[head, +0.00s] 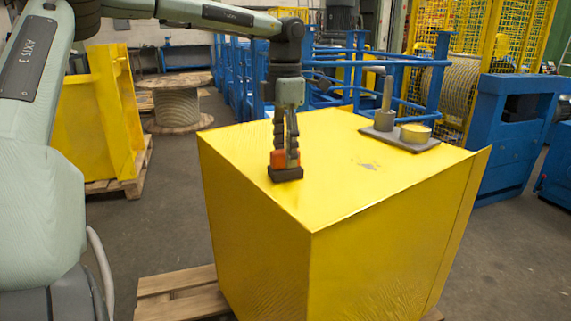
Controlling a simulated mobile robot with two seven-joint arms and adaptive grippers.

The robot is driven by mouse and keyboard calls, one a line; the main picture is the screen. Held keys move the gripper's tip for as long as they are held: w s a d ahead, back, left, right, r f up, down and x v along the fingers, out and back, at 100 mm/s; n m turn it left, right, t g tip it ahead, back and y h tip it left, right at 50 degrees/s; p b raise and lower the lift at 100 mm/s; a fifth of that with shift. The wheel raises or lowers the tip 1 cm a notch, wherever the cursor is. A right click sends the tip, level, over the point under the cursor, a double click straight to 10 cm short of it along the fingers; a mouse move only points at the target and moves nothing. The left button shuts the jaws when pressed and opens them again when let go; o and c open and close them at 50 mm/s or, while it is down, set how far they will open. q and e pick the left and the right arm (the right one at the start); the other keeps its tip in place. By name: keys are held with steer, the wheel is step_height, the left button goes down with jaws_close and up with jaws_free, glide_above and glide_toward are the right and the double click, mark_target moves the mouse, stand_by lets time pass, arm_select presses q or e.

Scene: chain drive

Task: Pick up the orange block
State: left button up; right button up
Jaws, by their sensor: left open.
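The orange block (278,158) is near the left edge of the top of a large yellow box (330,205). It stands on a small dark base (285,174). My left gripper (286,150) points straight down at the block, its dark fingers around or just in front of it. The fingers partly hide the block, and I cannot tell whether they touch it. The gripper is open. My right gripper is not in view.
A grey plate (415,144) with a grey upright peg (387,94) and a yellow disc (415,133) lies at the back right of the box top. Blue frames (420,70) stand behind.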

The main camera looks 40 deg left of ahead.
mark_target(284, 150)
arm_select(q)
steer(key=shift+f, duration=0.55)
steer(key=c, duration=0.3)
jaws_close()
steer(key=shift+w+r, duration=0.1)
steer(key=shift+r, duration=0.35)
step_height(284, 150, up, 4)
steer(key=shift+a+f, duration=0.15)
steer(key=shift+f, duration=0.05)
steer(key=s+a+r+b, duration=0.1)
steer(key=s+a+r, duration=0.5)
steer(key=s+a, duration=0.1)
steer(key=shift+s+a+r, duration=0.25)
steer(key=shift+s, duration=0.65)
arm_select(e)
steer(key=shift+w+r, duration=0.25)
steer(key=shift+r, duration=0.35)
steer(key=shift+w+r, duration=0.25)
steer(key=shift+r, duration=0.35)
